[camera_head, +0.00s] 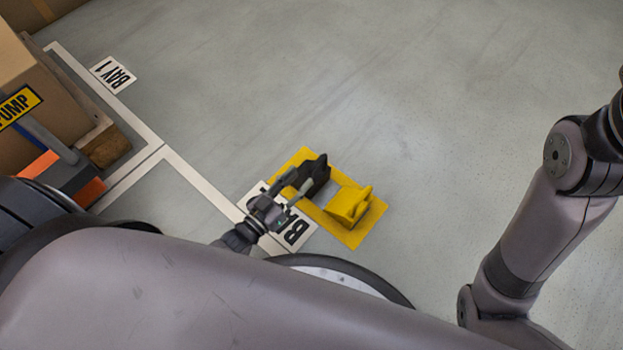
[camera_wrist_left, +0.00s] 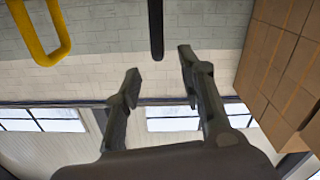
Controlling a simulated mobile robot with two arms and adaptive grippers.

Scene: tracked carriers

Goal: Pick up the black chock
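The black chock (camera_head: 313,174) sits on a yellow floor mat (camera_head: 349,239), at its upper left part. The yellow chock (camera_head: 348,205) stands beside it on the same mat. My left gripper (camera_head: 298,179) is open, at the near-left side of the black chock, with its fingers pointing toward it. In the left wrist view, the open fingers (camera_wrist_left: 158,64) have nothing between them. My right gripper is out of view.
A white bay sign (camera_head: 297,233) lies partly under my left gripper. A pallet (camera_head: 107,143) with cardboard boxes (camera_head: 50,105) and a pump label (camera_head: 18,105) stands at left. White lines (camera_head: 195,178) mark the floor. The floor beyond the mat is clear.

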